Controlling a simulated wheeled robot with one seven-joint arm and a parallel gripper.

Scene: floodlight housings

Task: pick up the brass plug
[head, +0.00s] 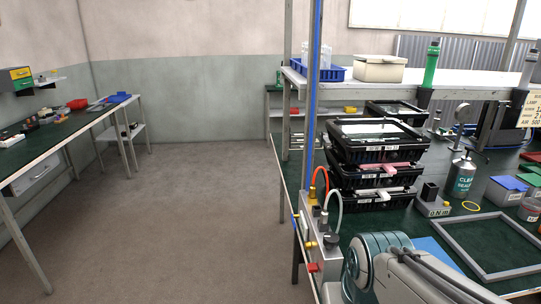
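I cannot make out a separate brass plug for certain. Small brass-coloured fittings (311,244) show on the grey manifold block (318,262) at the near left corner of the green workbench, and I cannot tell whether one of them is the plug. A red hose and a white hose rise from the block. My arm crosses the bottom right of the head view, with a rounded joint and a grey link. My gripper is out of view.
A blue upright post (314,75) rises at the bench's left. Floor between the benches is clear.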

